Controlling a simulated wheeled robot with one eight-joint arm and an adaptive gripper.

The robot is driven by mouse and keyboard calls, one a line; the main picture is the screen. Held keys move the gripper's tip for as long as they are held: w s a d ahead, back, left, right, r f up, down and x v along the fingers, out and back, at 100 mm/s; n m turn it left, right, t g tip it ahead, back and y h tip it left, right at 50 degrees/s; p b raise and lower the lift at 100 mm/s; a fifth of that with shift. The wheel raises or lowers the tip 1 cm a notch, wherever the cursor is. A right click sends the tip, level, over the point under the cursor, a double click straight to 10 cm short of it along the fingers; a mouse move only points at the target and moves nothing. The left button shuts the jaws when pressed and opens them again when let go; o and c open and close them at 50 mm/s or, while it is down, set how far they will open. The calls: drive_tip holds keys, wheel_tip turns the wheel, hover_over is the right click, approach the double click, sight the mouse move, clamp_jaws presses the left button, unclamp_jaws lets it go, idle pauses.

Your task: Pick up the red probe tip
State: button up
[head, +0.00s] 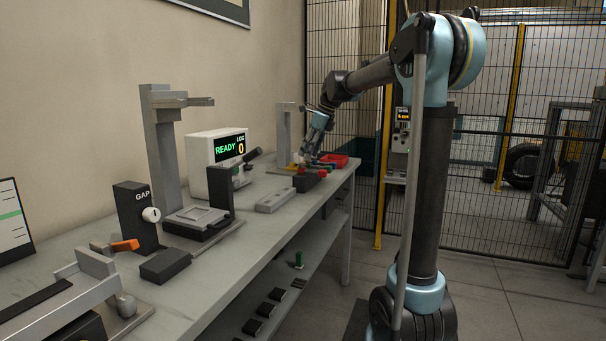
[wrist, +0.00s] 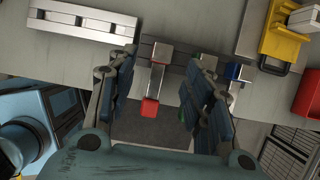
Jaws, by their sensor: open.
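The red probe tip (wrist: 150,107) shows in the wrist view as a red end on a light metal piece (wrist: 158,62), which sits at a dark grey rack (wrist: 185,58). My gripper (wrist: 164,66) is open, with one finger on each side of the red probe tip and a gap to each. Nothing is held. A blue-ended piece (wrist: 235,73) stands right of the right finger. A bit of green shows beside that finger, mostly hidden by it. In the head view my gripper (head: 308,156) is low over the far end of the bench, where small red parts are too small to tell apart.
A slotted metal block (wrist: 70,20) lies left of the rack. A yellow fixture (wrist: 282,38) and a red bin (wrist: 308,92) are to the right. The bench (head: 195,280) also carries a display box (head: 215,165) and a tall stand (head: 165,140), nearer the head camera.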

sight(304, 164)
drive_tip(key=shift+x, duration=3.5)
drive_tip(key=shift+w+r, duration=0.1)
drive_tip(key=shift+w, duration=0.05)
clamp_jaws()
